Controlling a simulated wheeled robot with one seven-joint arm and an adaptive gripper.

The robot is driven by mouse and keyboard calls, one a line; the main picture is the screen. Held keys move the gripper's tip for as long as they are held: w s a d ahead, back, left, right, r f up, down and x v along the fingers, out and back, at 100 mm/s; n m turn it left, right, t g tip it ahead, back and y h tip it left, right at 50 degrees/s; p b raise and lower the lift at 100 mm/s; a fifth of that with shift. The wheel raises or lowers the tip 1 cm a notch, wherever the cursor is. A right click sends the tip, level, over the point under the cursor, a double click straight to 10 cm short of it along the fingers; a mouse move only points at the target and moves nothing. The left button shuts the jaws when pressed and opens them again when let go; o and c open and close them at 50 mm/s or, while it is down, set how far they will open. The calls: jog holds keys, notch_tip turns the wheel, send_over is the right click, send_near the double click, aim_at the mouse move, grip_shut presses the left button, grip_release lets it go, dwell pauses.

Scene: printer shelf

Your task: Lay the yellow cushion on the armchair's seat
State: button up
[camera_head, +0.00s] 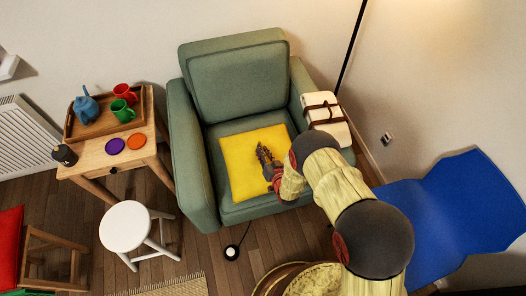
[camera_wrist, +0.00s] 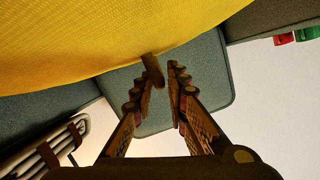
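The yellow cushion (camera_head: 240,170) lies flat on the seat of the green armchair (camera_head: 228,212), a little skewed, and seems to rest on it. In the wrist view the cushion (camera_wrist: 130,30) fills the top, as that picture is upside down. My gripper (camera_head: 263,153) is over the cushion's right part, pointing toward the chair's back.
A strapped white bundle (camera_head: 325,115) sits on the right armrest. At left are a wooden table (camera_head: 120,158) with a tray of cups and teapot, and a white stool (camera_head: 125,226). A lamp pole (camera_head: 350,45) stands behind right. A blue mat (camera_head: 450,205) lies right.

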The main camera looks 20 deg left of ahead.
jog(key=shift+o, duration=1)
jog(key=shift+r+p, duration=0.4)
jog(key=shift+r, duration=0.05)
jog(key=p+v, duration=0.3)
jog(key=v, duration=0.9)
